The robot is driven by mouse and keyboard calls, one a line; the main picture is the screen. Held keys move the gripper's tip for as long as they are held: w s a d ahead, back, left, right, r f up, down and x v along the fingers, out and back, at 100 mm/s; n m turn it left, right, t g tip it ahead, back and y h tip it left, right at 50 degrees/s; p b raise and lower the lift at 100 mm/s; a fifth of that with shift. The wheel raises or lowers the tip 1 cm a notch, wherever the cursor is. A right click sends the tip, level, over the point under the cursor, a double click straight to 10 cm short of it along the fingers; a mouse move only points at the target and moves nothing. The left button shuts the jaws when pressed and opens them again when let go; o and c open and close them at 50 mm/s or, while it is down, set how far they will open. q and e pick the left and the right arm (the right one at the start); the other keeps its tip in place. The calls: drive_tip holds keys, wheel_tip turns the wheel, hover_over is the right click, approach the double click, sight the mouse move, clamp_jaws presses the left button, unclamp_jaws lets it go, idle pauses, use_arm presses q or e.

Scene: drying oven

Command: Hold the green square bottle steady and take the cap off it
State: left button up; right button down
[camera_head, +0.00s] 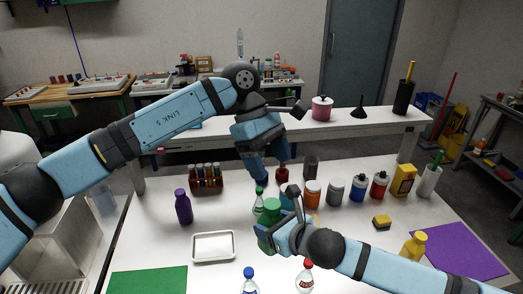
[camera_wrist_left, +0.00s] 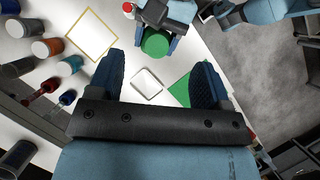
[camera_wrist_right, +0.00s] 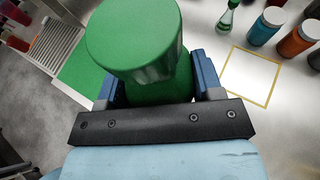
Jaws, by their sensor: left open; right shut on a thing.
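The green square bottle (camera_head: 268,213) is near the table's middle, with its wide round green cap on top. My right gripper (camera_wrist_right: 155,88) is shut around the bottle's body below the cap; the body (camera_wrist_right: 165,92) is partly hidden by the cap (camera_wrist_right: 135,38). The left wrist view shows the cap (camera_wrist_left: 155,42) from above, beyond the fingertips. My left gripper (camera_wrist_left: 160,78) is open and empty, pointing down above and behind the bottle in the head view, apart from the cap.
A white tray (camera_head: 213,234) and a green mat (camera_head: 148,280) lie to the left. A yellow-outlined square (camera_wrist_right: 232,78) is on the table beside the bottle. Several jars and bottles, including an orange jar (camera_head: 312,194), stand behind right. A small green bottle (camera_head: 259,197) stands close by.

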sight(274, 202)
use_arm(q)
drive_tip(key=shift+t+y, duration=0.7)
drive_tip(key=x, duration=0.7)
drive_tip(key=w+a+x, duration=0.1)
drive_tip(key=x, duration=0.2)
drive_tip(key=shift+w+f, duration=0.1)
drive_tip(key=shift+f, duration=0.3)
drive_tip(key=c, duration=1.2)
drive_tip(key=shift+o, duration=0.2)
drive_tip(key=n, duration=0.3)
drive_tip(key=n+t, duration=0.1)
drive_tip(key=n, duration=0.1)
drive_tip(key=shift+n+t+h, duration=0.3)
drive_tip(key=shift+n+h, duration=0.1)
drive_tip(key=n+t, duration=0.1)
drive_tip(key=n, duration=0.3)
drive_tip(key=shift+w+r, duration=0.1)
drive_tip(key=o, duration=1)
